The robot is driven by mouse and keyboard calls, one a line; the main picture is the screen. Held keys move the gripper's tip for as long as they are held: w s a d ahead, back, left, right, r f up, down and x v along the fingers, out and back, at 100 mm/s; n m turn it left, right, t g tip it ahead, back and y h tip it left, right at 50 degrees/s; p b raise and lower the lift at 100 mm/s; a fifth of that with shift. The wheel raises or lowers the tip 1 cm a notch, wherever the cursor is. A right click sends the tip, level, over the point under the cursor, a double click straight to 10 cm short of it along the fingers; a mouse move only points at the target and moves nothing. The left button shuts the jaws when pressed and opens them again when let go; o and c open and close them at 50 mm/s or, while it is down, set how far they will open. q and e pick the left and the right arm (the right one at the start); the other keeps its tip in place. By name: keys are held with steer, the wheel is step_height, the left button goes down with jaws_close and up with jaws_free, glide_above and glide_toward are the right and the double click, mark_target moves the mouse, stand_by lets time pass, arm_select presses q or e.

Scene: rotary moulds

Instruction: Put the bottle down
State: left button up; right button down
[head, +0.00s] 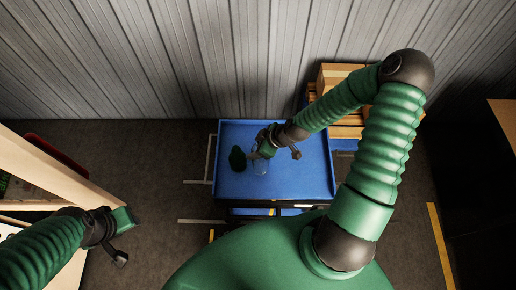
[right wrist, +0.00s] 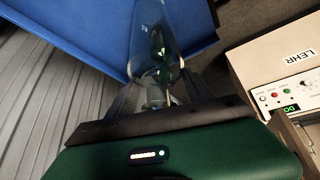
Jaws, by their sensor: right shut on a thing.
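A clear glass bottle (right wrist: 150,45) is held between the fingers of my right gripper (right wrist: 155,88) in the right wrist view. In the head view the bottle (head: 261,167) shows faintly over the blue table top (head: 305,180), below my right gripper (head: 262,153). I cannot tell whether its base touches the surface. A dark green object (head: 237,158) is on the blue top just left of the bottle. Green also shows through the glass in the wrist view. My left gripper (head: 126,218) is at the lower left, away from the table, its fingers hard to make out.
A wooden crate or pallet stack (head: 343,120) stands behind the table at the right. A corrugated wall (head: 200,60) closes the back. A pale panel marked LEHR (right wrist: 288,72) is at the right of the wrist view. The blue top's right and front parts are clear.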

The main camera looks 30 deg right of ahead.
steer(key=shift+w+d+r, duration=0.1)
steer(key=shift+w+d, duration=0.05)
steer(key=shift+d, duration=0.15)
step_height(320, 180, down, 4)
steer(key=shift+d+r+p, duration=0.1)
steer(key=shift+r+p, duration=0.05)
steer(key=shift+p, duration=0.3)
steer(key=shift+c, duration=2)
jaws_free()
